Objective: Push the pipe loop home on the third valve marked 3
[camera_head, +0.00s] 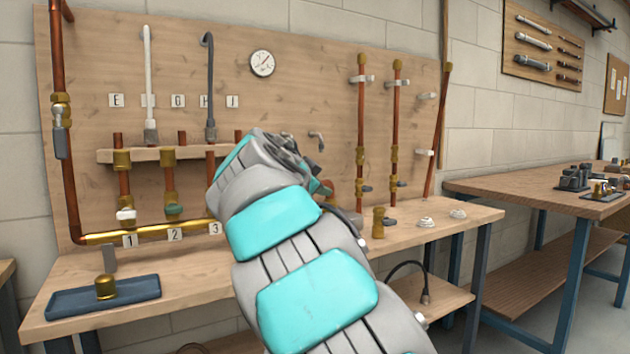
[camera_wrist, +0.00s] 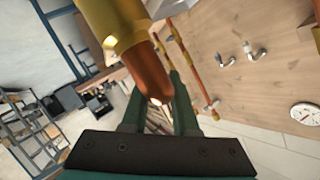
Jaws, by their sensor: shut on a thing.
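In the head view, the number 3 label (camera_head: 214,228) sits at the right of the visible part of a shiny brass manifold pipe (camera_head: 160,231). A copper stem (camera_head: 210,162) rises above it; the third valve's body is hidden behind my arm. In the wrist view, my gripper (camera_wrist: 158,93) has its two green fingers on either side of a copper pipe piece (camera_wrist: 153,72) with a brass fitting (camera_wrist: 112,22). The pipe's open end lies between the fingers. In the head view a bit of copper (camera_head: 327,187) shows beside my arm. I cannot tell whether this piece is the loop.
Valves 1 (camera_head: 123,180) and 2 (camera_head: 170,182) stand to the left. A white hooked pipe (camera_head: 148,80) and a grey one (camera_head: 208,85) rise above the ledge (camera_head: 150,156). A blue tray (camera_head: 65,302) holds a brass cap. A brass fitting (camera_head: 378,222) stands on the bench.

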